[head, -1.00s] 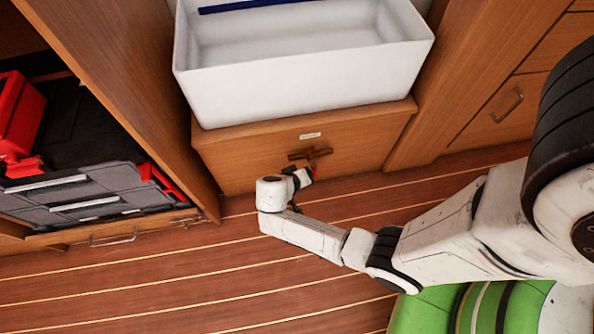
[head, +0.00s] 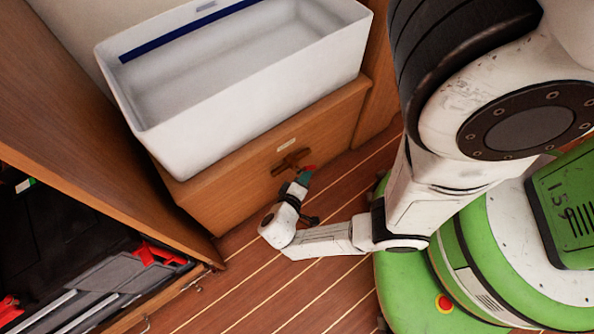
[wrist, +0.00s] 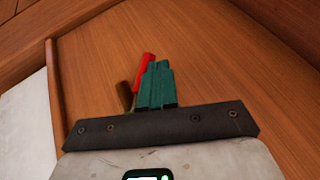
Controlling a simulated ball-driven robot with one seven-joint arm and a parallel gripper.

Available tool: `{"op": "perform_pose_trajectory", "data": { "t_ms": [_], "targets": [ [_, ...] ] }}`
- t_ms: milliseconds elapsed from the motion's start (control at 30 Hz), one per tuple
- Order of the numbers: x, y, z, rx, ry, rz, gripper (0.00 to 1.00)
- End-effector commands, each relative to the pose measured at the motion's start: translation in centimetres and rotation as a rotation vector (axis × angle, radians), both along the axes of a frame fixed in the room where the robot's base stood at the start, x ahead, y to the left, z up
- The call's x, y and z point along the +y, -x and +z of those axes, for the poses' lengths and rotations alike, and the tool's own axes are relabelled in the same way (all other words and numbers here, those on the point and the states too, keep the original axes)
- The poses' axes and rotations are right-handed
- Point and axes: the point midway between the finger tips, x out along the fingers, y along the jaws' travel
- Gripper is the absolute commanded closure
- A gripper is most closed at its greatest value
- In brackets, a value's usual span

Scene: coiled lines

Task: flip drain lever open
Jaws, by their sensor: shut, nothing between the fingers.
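The drain lever (head: 291,161) is a brown fitting on the wooden cabinet front below the white basin, with a red tip at its right end. In the wrist view the red lever end (wrist: 145,70) stands just left of and partly behind my fingers, with a piece of brown (wrist: 124,94) below it. My gripper (head: 304,177) has teal fingers, shut with nothing between them, close beside the red end. The fingers also show in the wrist view (wrist: 156,84). I cannot tell whether they touch the lever, and part of it is hidden behind them.
The white basin (head: 240,85) sits on the wooden cabinet (head: 225,200). An open compartment at the left holds a grey and black case (head: 95,290) with red parts. The planked floor (head: 290,285) is clear in front.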

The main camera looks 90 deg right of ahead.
Motion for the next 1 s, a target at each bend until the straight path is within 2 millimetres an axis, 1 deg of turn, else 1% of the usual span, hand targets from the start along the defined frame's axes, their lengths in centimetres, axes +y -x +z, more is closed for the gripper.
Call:
{"op": "perform_pose_trajectory", "data": {
  "t_ms": [100, 500, 1000],
  "targets": [
    [-0.3, 0.2, 0.1, 0.069, 0.054, 0.000, 1.00],
    [-1.0, 1.2, 1.0, 0.064, 0.050, 0.000, 1.00],
    [-1.3, 1.6, 1.4, 0.063, 0.050, 0.000, 1.00]
  ]
}}
